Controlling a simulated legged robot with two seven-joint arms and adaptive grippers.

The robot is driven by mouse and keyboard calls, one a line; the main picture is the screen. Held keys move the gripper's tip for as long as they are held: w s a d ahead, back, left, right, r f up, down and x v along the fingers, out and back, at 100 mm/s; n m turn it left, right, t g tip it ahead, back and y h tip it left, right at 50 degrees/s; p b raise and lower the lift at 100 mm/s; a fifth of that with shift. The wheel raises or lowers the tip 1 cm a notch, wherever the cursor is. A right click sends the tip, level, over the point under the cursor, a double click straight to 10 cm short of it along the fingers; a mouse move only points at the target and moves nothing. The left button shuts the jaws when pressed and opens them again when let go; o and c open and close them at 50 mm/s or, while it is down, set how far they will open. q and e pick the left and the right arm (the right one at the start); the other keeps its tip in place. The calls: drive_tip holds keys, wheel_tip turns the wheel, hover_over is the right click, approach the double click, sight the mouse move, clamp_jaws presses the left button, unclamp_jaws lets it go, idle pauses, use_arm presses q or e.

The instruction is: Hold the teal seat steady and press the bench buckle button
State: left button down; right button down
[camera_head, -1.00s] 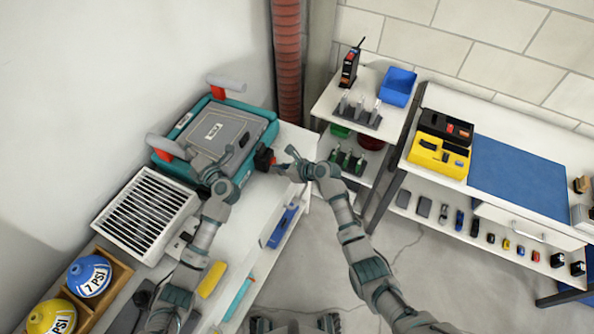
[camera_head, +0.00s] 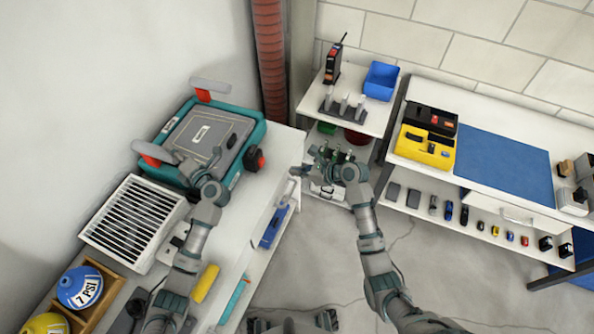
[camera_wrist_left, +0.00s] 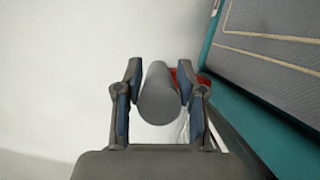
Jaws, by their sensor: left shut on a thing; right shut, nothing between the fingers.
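The teal seat (camera_head: 240,113) with a grey pad lies on the white bench, with two grey cylindrical armrests on red mounts. My left gripper (camera_head: 178,160) is at the near armrest (camera_head: 147,149). In the left wrist view, the left gripper (camera_wrist_left: 157,92) has its fingers on either side of the grey armrest end (camera_wrist_left: 158,100) and is shut on it; the seat's teal edge (camera_wrist_left: 265,128) runs along the right. The black and red buckle (camera_head: 254,158) sits at the seat's right corner. My right gripper (camera_head: 312,160) is shut and empty, right of the buckle and apart from it.
A white slatted vent box (camera_head: 134,218) stands left of my left arm. Yellow and blue balls sit in a wooden box at lower left. A shelf with a blue bin (camera_head: 381,80) and a workbench with a blue mat (camera_head: 508,165) stand to the right.

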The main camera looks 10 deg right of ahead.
use_arm(q)
drive_tip(key=shift+d+f, duration=0.15)
drive_tip(key=shift+f, duration=0.45)
drive_tip(key=c, duration=1)
unclamp_jaws()
drive_tip(key=o, duration=0.4)
drive_tip(key=shift+w, duration=0.2)
drive_tip(key=shift+s+r, duration=0.2)
drive_tip(key=shift+s, duration=0.05)
drive_tip(key=v, duration=1.1)
drive_tip(key=shift+s+d+f, duration=0.15)
drive_tip(key=shift+d+f, duration=0.05)
drive_tip(key=shift+d, duration=0.05)
drive_tip(key=shift+f, duration=0.1)
